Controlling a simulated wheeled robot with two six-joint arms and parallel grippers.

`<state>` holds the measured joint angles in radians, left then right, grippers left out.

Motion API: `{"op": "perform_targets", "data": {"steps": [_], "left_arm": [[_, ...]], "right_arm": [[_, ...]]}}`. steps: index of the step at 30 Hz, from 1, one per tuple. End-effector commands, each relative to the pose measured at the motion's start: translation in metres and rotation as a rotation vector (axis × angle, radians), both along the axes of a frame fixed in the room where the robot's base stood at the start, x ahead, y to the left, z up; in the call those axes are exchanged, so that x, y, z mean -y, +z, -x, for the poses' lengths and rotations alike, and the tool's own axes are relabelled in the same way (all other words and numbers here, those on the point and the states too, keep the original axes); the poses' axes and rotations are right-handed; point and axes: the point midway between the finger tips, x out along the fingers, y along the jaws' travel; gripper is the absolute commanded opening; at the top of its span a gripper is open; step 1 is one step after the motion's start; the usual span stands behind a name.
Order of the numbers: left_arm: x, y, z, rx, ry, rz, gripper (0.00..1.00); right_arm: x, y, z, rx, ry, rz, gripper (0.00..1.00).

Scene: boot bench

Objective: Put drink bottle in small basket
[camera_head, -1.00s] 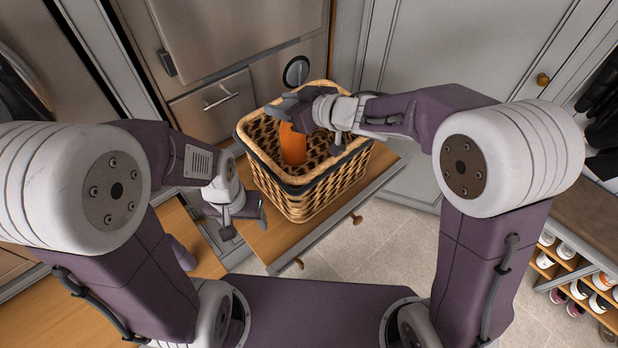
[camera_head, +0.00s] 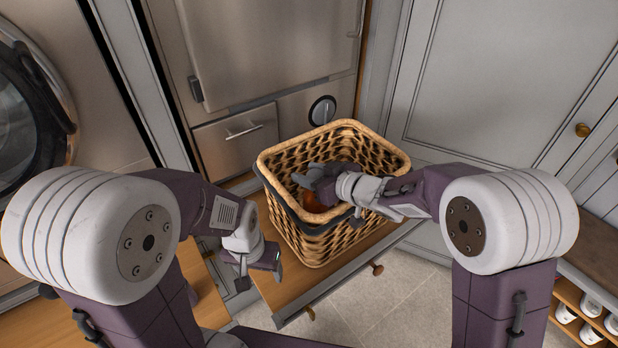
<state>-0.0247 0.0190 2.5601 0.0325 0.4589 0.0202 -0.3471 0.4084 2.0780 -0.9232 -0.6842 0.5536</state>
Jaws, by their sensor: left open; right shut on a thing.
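The small basket (camera_head: 325,248) is woven wicker with a dark band below its rim. It stands upright on the wooden surface in the middle of the view. My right gripper (camera_head: 315,190) reaches down inside the basket from the right and is shut on the orange drink bottle (camera_head: 314,203). Only a small part of the bottle shows below the gripper. I cannot tell whether it touches the basket floor. My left gripper (camera_head: 252,270) is open and empty, outside the basket at its left.
A metal-fronted appliance (camera_head: 270,45) stands behind the basket, and a grey cabinet (camera_head: 490,80) is at the right. A round washer door (camera_head: 30,120) is at the far left. A shoe rack (camera_head: 590,315) is at lower right. Tiled floor (camera_head: 370,310) lies in front.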

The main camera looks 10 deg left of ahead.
Motion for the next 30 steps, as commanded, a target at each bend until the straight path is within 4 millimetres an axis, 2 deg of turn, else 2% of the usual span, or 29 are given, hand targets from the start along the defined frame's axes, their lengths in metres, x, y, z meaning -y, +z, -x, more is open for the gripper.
{"op": "perform_targets", "data": {"steps": [5,20,21,22,23,30], "left_arm": [[0.000,0.001,0.000,0.000,0.000,0.000,0.68],[0.000,-0.006,0.000,0.000,0.000,0.000,0.68],[0.000,-0.006,0.000,0.000,0.000,0.000,0.68],[0.000,-0.006,0.000,0.000,0.000,0.000,0.68],[0.000,-0.006,0.000,0.000,0.000,0.000,0.68],[0.000,-0.006,0.000,0.000,0.000,0.000,0.68]], "right_arm": [[0.000,0.002,0.000,0.001,0.000,-0.001,0.00],[0.000,-0.010,0.000,0.001,0.001,-0.002,0.00],[0.000,-0.010,0.000,0.000,0.001,-0.001,0.51],[0.000,-0.010,0.000,0.000,0.001,-0.001,0.59],[0.000,-0.010,0.000,0.000,0.001,-0.001,0.64],[0.000,-0.010,0.000,0.001,0.000,-0.001,0.64]]}}
